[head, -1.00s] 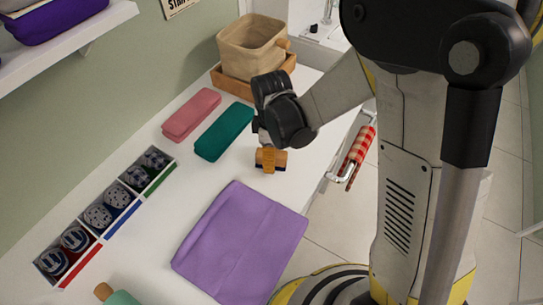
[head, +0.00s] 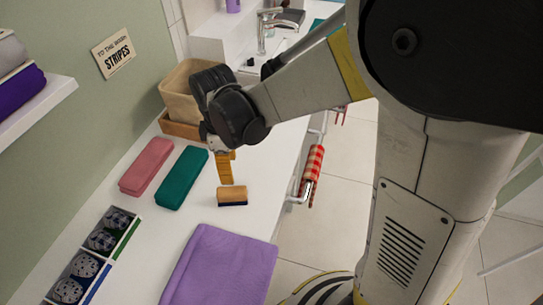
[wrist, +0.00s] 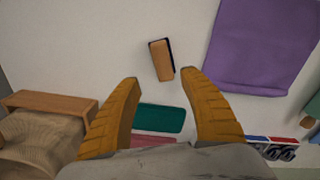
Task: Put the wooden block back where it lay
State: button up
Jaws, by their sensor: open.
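The wooden block (head: 232,193), tan with a dark strip along its lower side, lies on the white counter, near the front edge and right of the teal case. It also shows in the wrist view (wrist: 163,60), just beyond my fingertips. My gripper (head: 225,178) has orange fingers and hangs above and slightly behind the block. In the wrist view my gripper (wrist: 158,76) is open, with nothing between its fingers, apart from the block.
A teal case (head: 182,178) and a pink case (head: 146,166) lie left of the block. A folded purple cloth (head: 222,268) is in front. A beige basket (head: 180,90) in a wooden tray (head: 180,129) stands behind. A red checked towel (head: 312,168) hangs beside the counter.

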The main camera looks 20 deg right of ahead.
jog(key=s+d+r+m+t, duration=0.6)
jog(key=s+d+r+m, duration=0.4)
jog(key=d+r+m, duration=0.2)
jog(key=shift+s+d+m+t, duration=0.4)
jog(key=shift+m, duration=0.7)
